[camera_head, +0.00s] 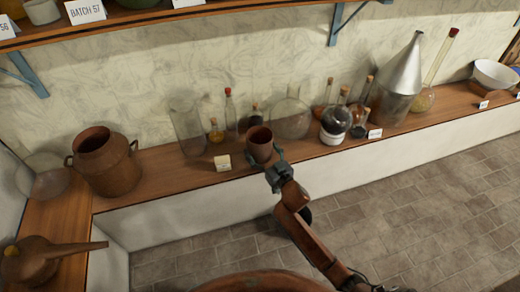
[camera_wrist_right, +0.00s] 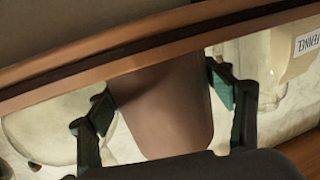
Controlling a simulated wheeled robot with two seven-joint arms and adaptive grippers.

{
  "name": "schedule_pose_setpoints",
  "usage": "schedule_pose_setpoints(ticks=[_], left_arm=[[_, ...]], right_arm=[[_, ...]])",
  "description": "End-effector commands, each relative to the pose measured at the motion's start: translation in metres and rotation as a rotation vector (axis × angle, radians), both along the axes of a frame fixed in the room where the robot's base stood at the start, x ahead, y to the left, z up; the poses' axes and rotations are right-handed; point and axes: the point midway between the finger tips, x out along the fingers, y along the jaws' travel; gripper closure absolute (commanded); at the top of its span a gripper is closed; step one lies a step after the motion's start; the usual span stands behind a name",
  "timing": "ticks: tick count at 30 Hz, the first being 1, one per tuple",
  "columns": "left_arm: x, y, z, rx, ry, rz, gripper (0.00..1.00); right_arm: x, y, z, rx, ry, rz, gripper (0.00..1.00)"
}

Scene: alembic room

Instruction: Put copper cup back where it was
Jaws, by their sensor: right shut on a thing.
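The copper cup (camera_head: 260,146) is upright near the front edge of the wooden shelf, in the middle of the head view. My right gripper (camera_head: 274,162) reaches it from the front and is shut on it. In the right wrist view the copper cup (camera_wrist_right: 165,105) fills the middle, between the two green-padded fingers of the right gripper (camera_wrist_right: 168,115). I cannot tell whether the cup's base touches the shelf or hangs just above it. My left gripper is not in view.
A large copper pot (camera_head: 104,163) stands at the left. The wooden shelf (camera_head: 170,172) has bare room between pot and card.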

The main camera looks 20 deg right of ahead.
Motion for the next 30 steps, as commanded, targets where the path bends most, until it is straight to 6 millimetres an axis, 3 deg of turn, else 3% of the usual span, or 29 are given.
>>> schedule_pose_setpoints(ticks=[2, 3, 9, 20, 25, 30], left_arm=[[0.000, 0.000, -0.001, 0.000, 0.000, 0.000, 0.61], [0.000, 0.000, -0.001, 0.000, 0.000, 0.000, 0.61], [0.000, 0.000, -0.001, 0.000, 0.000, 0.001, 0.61], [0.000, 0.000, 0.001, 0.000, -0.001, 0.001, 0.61], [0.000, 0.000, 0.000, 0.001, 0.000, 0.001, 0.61], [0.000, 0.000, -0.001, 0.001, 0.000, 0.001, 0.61]], right_arm=[[0.000, 0.000, -0.002, 0.001, -0.002, 0.000, 0.73], [0.000, 0.000, -0.002, 0.001, 0.000, 0.000, 0.24], [0.000, 0.000, -0.002, 0.000, 0.001, 0.000, 0.10], [0.000, 0.000, 0.001, -0.001, 0.000, 0.000, 0.08], [-0.021, -0.006, -0.001, 0.001, 0.001, -0.001, 0.08], [-0.057, -0.014, -0.001, 0.001, 0.002, -0.001, 0.08]])
